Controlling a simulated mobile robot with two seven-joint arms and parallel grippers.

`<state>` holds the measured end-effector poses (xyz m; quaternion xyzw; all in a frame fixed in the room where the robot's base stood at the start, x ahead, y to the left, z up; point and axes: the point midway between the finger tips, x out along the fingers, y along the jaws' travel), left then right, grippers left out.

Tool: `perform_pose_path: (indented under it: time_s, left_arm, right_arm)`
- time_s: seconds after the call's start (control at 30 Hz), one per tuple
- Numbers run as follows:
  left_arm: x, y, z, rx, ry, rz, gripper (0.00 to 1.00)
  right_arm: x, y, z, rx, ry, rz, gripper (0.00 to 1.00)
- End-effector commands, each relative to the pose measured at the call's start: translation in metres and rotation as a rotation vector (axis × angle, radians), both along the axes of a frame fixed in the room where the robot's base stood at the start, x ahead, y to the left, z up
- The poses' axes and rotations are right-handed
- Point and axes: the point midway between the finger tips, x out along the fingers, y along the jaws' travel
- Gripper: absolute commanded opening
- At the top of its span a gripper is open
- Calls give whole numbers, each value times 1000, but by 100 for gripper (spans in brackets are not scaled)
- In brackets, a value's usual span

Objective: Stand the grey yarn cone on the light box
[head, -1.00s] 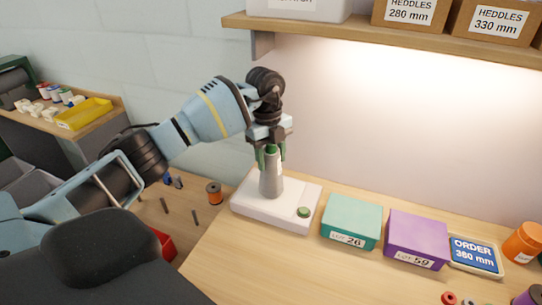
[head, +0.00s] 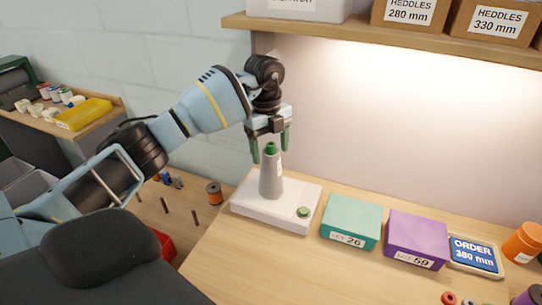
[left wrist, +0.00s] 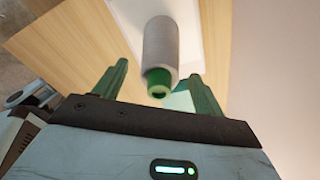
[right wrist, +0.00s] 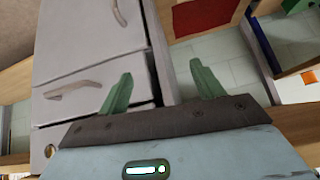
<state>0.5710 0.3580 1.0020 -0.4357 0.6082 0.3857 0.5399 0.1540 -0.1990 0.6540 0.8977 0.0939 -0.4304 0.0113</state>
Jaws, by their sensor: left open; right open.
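The grey yarn cone (head: 271,179), with a green tip, stands upright on the white light box (head: 246,211) at the left of the bench. The light box has a green button on its right side. My left gripper (head: 271,147) is open just above the cone, its green fingers spread to either side of the tip. In the left wrist view the cone (left wrist: 160,45) shows between the open fingers (left wrist: 160,88), clear of both. My right gripper (right wrist: 158,85) is open and empty, away from the bench, facing drawers and floor.
To the right of the light box stand a teal box (head: 352,220), a purple box (head: 416,238) and a blue order display (head: 475,254). A shelf (head: 400,45) with boxes hangs above. An orange-brown spool (head: 214,192) stands to the left.

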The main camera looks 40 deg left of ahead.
Motion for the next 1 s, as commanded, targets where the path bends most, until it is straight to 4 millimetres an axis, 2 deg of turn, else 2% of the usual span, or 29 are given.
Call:
perform_pose_path:
  time_s: [0.1,0.33,1.0]
  left_arm:
    - [1,2,21,-1,-3,1,70]
    - [2,5,44,-1,-1,1,70]
    - [2,5,47,-1,1,0,70]
  right_arm:
    - [2,0,1,1,-4,0,67]
    - [4,1,1,1,-7,-2,67]
    - [-2,1,0,2,5,-1,67]
